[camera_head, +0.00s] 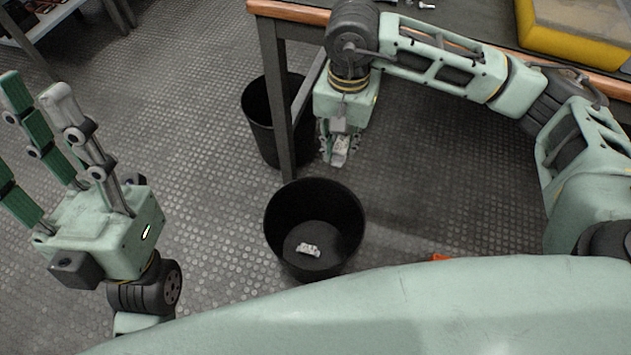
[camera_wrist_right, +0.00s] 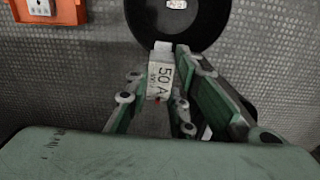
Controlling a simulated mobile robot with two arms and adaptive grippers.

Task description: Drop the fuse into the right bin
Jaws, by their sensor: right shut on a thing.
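My right gripper (camera_head: 340,160) points down and is shut on a small white fuse (camera_head: 342,146). In the right wrist view the fuse (camera_wrist_right: 160,78) shows a "50 A" label between the fingers. A black round bin (camera_head: 350,205) stands on the floor, nearer in the head view, with a small white piece (camera_head: 308,249) inside. In the wrist view this bin (camera_wrist_right: 205,30) lies beyond the fuse. The gripper appears beyond its far rim in the head view, not over its opening. My left gripper (camera_head: 32,120) is open and empty at the left.
A second black bin (camera_head: 262,130) stands behind a table leg (camera_head: 275,95). The wood-edged table (camera_head: 288,13) carries a yellow tray (camera_head: 560,42). An orange box (camera_wrist_right: 68,10) with a white item shows in the wrist view. The patterned floor (camera_head: 200,110) is clear at left.

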